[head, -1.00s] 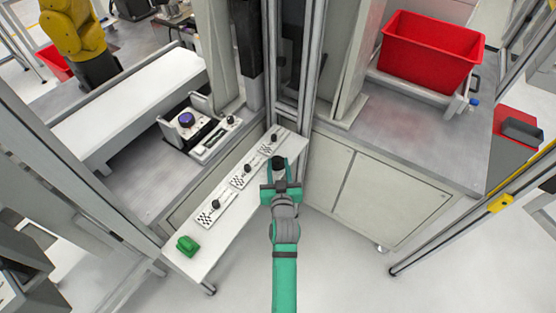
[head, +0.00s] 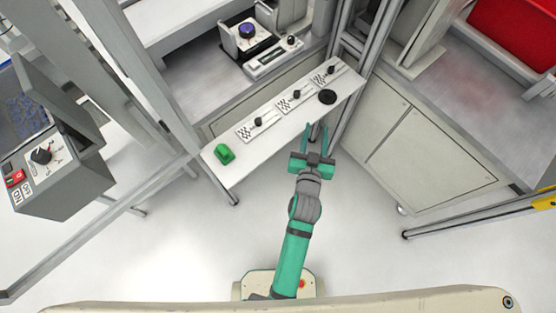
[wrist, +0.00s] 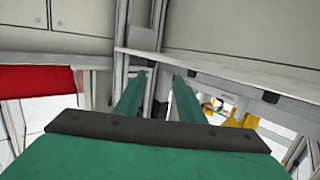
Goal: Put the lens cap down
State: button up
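The lens cap (head: 327,97) is a round black disc. It lies on the right part of the narrow white shelf (head: 228,176), near its front edge and beside the rightmost checkered plate. My teal gripper (head: 316,130) is in front of the shelf, just short of the cap and apart from it. Its two fingers are spread with nothing between them. In the wrist view my gripper (wrist: 159,78) also shows parted, empty fingers, and the cap cannot be made out there.
A metal post (head: 352,95) stands close right of the shelf, and a grey cabinet (head: 430,158) further right. Open floor lies in front.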

jog(key=s+a+f+n+y, duration=0.1)
jog(key=s+a, duration=0.4)
jog(key=s, duration=0.4)
jog(key=s+a+f+y, duration=0.1)
jog(key=s+a, duration=0.3)
jog(key=s, duration=0.4)
jog(key=s+a+r+n+y, duration=0.1)
jog(key=s+a+r, duration=0.1)
jog(key=s, duration=0.4)
jog(key=s+a+r+y, duration=0.1)
jog(key=s+a+r, duration=0.1)
jog(key=s+r, duration=0.2)
jog(key=s, duration=0.3)
jog(key=shift+a+n, duration=0.35)
jog(key=shift+n, duration=0.05)
